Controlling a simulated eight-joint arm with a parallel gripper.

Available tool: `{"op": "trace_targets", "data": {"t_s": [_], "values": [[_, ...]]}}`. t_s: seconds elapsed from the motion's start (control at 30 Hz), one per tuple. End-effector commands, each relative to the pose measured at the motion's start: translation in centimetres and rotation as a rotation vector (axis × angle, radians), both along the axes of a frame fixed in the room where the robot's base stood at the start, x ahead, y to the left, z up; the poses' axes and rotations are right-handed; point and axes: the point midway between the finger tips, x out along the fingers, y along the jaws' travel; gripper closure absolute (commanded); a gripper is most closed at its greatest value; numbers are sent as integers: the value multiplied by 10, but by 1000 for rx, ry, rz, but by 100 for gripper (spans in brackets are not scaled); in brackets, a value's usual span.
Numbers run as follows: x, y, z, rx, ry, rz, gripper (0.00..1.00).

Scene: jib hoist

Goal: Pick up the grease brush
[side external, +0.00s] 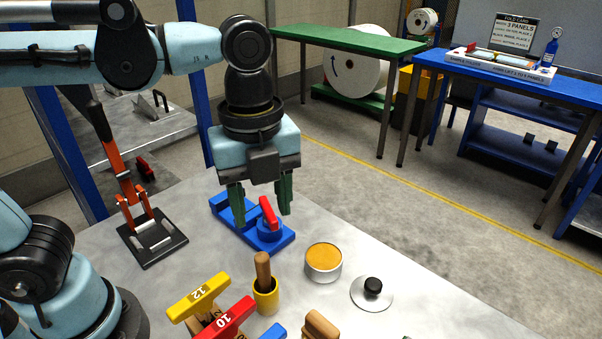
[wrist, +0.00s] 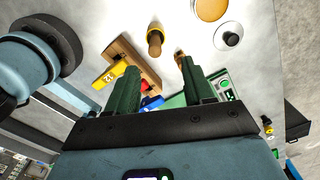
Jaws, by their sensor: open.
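A wooden handle (side external: 263,268) stands upright in a yellow cup (side external: 266,296), likely the grease brush; its bristles are hidden. The handle (wrist: 155,42) and cup (wrist: 154,25) also show in the wrist view, beyond the fingertips. Another wooden piece (side external: 320,325) is cut off at the side view's bottom edge; I cannot tell what it is. An open tin (side external: 323,262) of orange-brown grease stands right of the cup. My gripper (side external: 262,213) is open and empty, pointing down, above and behind the cup in the side view. Its green fingers (wrist: 158,65) show in the wrist view.
A blue fixture with a red lever (side external: 268,213) appears behind and below my fingers. A black-knobbed lid (side external: 372,288) lies right of the tin. Yellow (side external: 198,296) and red (side external: 226,322) T-handles crowd the front. An orange toggle clamp (side external: 130,190) stands left.

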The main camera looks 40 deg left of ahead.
Motion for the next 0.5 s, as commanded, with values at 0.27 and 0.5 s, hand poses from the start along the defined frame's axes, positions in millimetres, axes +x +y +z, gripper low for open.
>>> {"op": "trace_targets", "data": {"t_s": [0.27, 0.5], "values": [[-2, -3, -21, 7, 12, -50, 48], [-2, -3, -53, 6, 11, -48, 48]]}}
